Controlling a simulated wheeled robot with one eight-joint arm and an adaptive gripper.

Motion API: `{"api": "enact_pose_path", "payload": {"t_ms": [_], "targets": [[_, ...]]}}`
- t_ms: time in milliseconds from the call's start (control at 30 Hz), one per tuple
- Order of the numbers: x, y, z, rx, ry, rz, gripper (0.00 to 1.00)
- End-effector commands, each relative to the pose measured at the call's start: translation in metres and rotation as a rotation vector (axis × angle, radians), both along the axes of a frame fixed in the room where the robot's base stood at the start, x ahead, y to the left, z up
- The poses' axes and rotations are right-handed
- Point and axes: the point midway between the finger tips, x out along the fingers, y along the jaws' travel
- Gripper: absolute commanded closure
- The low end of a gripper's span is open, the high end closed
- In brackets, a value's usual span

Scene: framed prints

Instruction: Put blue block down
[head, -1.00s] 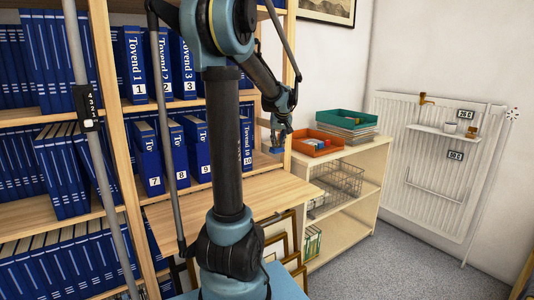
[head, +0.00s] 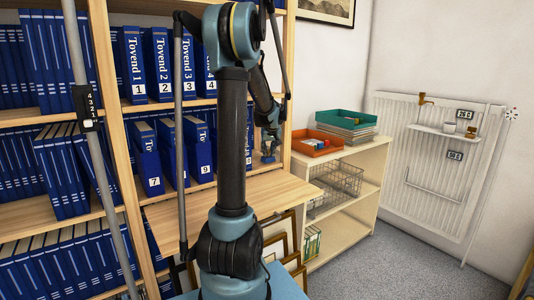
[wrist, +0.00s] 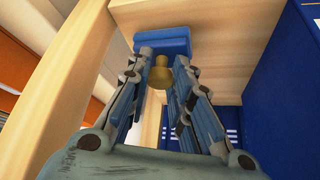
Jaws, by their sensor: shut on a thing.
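A small blue block is held at the fingertips of my gripper; it shows in the wrist view (wrist: 162,40) and small in the head view (head: 268,158). My gripper (wrist: 162,60) is shut on it and points downward in the head view. The block is just above or at the far right part of the light wooden board (head: 240,192) in front of the shelf. I cannot tell whether it touches the wood. A brass-coloured knob (wrist: 160,75) shows between the fingers.
Blue binders (head: 147,160) fill the shelves behind the board, close to my gripper. A wooden shelf post (head: 287,80) stands beside it. A low cabinet (head: 345,180) to the right bears an orange tray (head: 317,143) and a green tray (head: 345,119). The board's front part is clear.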

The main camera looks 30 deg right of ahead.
Motion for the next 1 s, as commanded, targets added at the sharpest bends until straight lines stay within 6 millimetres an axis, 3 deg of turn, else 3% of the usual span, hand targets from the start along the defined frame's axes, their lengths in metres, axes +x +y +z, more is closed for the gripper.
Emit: {"api": "enact_pose_path", "payload": {"t_ms": [333, 367, 433, 767, 1000], "targets": [[0.003, 0.001, -0.004, 0.0, 0.0, 0.001, 1.0], [0.003, 0.001, -0.004, 0.0, 0.0, 0.001, 0.73], [0.002, 0.001, -0.004, 0.0, 0.0, 0.001, 0.6], [0.002, 0.001, -0.003, 0.0, 0.0, 0.001, 0.6], [-0.006, 0.004, 0.013, 0.0, 0.0, 0.001, 0.6]]}}
